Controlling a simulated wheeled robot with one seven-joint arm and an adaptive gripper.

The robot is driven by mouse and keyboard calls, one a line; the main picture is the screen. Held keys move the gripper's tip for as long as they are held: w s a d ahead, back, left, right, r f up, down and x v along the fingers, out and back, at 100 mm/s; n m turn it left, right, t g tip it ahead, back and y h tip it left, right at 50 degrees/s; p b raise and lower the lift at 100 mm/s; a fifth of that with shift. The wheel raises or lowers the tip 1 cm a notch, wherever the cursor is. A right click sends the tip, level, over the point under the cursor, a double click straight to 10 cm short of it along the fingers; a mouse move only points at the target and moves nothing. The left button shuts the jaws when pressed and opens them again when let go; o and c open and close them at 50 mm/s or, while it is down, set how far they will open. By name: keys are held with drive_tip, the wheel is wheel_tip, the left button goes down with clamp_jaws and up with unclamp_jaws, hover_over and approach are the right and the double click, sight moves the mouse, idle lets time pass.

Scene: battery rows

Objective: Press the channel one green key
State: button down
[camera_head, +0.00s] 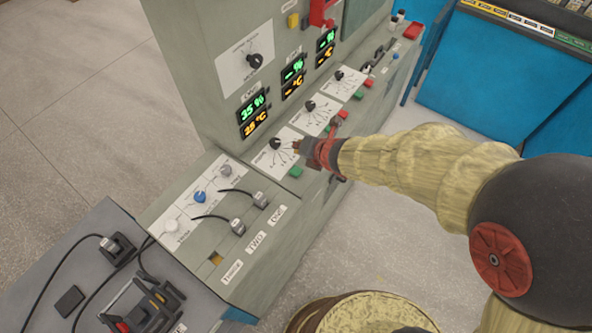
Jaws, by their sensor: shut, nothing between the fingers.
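A green key (296,172) sits on the sloped panel's near section, below the left display (253,113), which reads 35% and 25 °C. I take it for channel one's green key; the small lettering is hard to read. My gripper (299,147) reaches in from the right with its fingers shut and empty. Its tips are over the white dial plate (272,150), just above the green key in the picture. I see no contact with the key, and their gap in height is unclear. My gripper and wrist hide the panel edge behind them, where a matching red key could be.
Black dial knobs (275,143) stand close to my fingertips. Farther sections have their own green and red keys (368,83). Plugs with black cables (237,226) stand at the near end, beside a blue knob (200,197). Open floor lies left.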

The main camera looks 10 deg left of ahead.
sight(298, 170)
drive_tip(key=shift+f+b, duration=3.6)
drive_tip(key=shift+f, duration=0.5)
drive_tip(key=shift+f, duration=0.1)
drive_tip(key=shift+f+b, duration=0.3)
drive_tip(key=shift+b, duration=0.2)
drive_tip(key=shift+f+b, duration=0.45)
drive_tip(key=shift+b, duration=0.05)
drive_tip(key=shift+r+p, duration=0.7)
drive_tip(key=shift+r, duration=0.15)
wheel_tip(298, 170, up, 5)
drive_tip(key=p, duration=0.4)
